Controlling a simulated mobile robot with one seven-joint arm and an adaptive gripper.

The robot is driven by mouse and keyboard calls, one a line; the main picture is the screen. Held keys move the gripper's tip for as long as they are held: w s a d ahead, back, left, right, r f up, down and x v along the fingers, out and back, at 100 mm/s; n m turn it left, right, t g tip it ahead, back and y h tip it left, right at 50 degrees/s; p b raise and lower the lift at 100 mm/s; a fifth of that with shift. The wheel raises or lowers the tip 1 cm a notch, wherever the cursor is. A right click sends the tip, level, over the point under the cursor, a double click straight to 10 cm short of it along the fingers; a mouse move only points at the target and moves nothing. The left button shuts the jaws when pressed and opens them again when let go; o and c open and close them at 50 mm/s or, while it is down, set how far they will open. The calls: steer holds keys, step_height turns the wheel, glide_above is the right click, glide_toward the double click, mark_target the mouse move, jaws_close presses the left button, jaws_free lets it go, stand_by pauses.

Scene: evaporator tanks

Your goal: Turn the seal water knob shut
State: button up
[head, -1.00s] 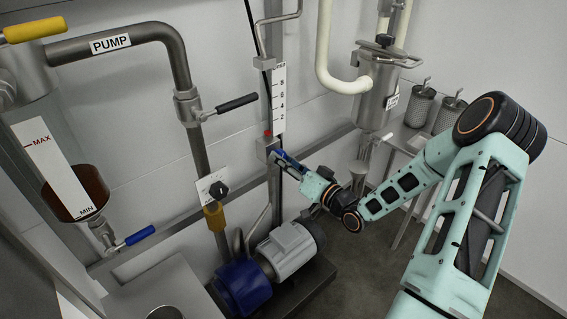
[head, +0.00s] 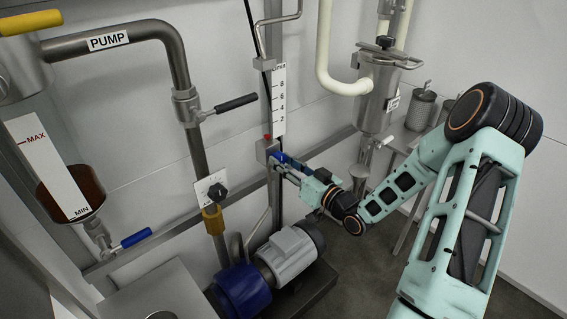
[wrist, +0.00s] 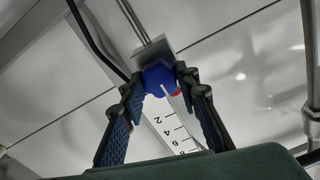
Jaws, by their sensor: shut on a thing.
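The seal water knob (wrist: 157,76) is blue with a white pointer line and sits at the end of a grey metal block in the wrist view. My gripper (wrist: 161,82) is shut on it, one dark finger with a blue textured pad on each side. In the head view my gripper (head: 277,158) is at the block (head: 264,149) under the flow gauge, and the fingers and arm largely hide the knob. The white flow scale (head: 279,100) stands above, with a red float (head: 267,137) at the bottom of its tube.
A black selector knob (head: 216,191) on a white plate and a black-handled valve (head: 236,103) are to the left. The pump motor (head: 290,255) stands below. A steel vessel (head: 378,90) and a side table are to the right.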

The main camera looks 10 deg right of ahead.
steer(key=o, duration=1.2)
steer(key=shift+c, duration=0.2)
steer(key=v, duration=1.2)
